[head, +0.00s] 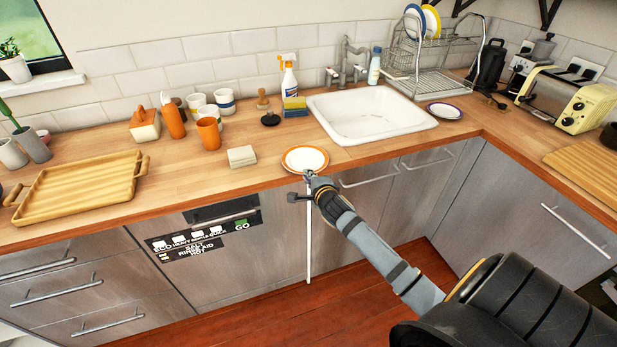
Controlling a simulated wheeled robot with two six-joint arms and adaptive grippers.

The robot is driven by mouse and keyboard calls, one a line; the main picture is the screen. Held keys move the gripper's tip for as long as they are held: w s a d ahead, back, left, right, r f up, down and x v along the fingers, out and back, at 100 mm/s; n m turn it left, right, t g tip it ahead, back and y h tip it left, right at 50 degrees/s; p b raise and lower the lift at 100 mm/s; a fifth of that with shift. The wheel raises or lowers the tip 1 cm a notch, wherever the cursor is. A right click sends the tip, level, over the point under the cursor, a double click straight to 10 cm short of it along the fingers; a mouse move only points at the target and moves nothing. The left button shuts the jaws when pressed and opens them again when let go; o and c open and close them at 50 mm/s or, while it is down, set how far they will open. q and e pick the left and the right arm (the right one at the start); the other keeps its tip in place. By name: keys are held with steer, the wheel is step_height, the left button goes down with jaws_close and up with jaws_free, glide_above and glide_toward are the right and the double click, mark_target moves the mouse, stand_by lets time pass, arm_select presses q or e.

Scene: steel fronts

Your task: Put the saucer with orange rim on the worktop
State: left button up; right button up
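The saucer with orange rim (305,158) is white inside and lies flat, at or just above the front edge of the wooden worktop (200,176), left of the sink. I cannot tell whether it rests fully on the wood. My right gripper (309,176) reaches up from the lower right, with its tips at the saucer's near rim. The fingers are small and partly hidden by my wrist, so whether they grip the rim is unclear. My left gripper is out of view.
A folded cloth (242,156) lies left of the saucer. The white sink (372,116) is behind it to the right. A dark-rimmed saucer (444,111) lies right of the sink. A wooden tray (83,185) stands at the left. Orange and white cups stand further back. Drawer handles stick out below.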

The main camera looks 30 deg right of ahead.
steer(key=o, duration=0.3)
steer(key=shift+o, duration=0.2)
steer(key=shift+r, duration=0.1)
steer(key=v, duration=1.2)
steer(key=shift+p, duration=0.4)
steer(key=shift+r, duration=0.1)
